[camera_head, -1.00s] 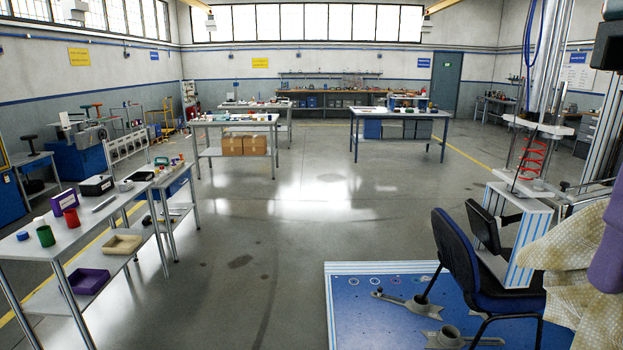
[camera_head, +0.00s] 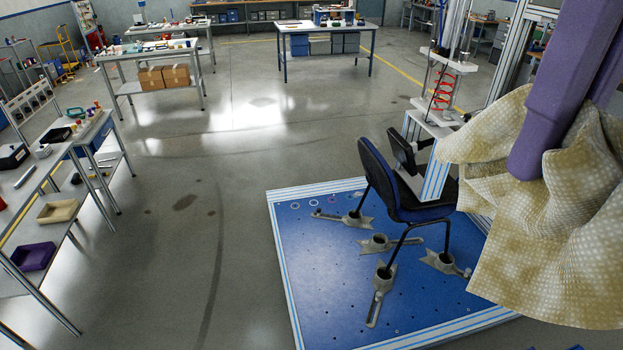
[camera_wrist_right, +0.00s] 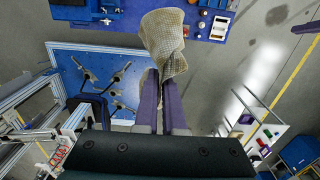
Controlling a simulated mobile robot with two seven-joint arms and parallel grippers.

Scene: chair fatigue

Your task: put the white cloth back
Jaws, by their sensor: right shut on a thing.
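The cloth (camera_head: 555,255) is cream-white with a checked weave and hangs in loose folds at the right of the head view. My right gripper (camera_head: 535,160), with purple fingers, is shut on it. In the right wrist view the cloth (camera_wrist_right: 163,45) hangs beyond the tips of the purple fingers (camera_wrist_right: 160,80), which pinch its near end. The cloth hides part of the floor and the platform's right side. My left gripper is not in view.
A dark blue chair (camera_head: 385,185) stands on a blue platform (camera_head: 320,270) with grey clamps, beside a test frame with a red spring (camera_head: 443,92). A blue surface with several small items (camera_wrist_right: 215,22) shows in the wrist view. Workbenches (camera_head: 70,145) stand left; the middle floor is clear.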

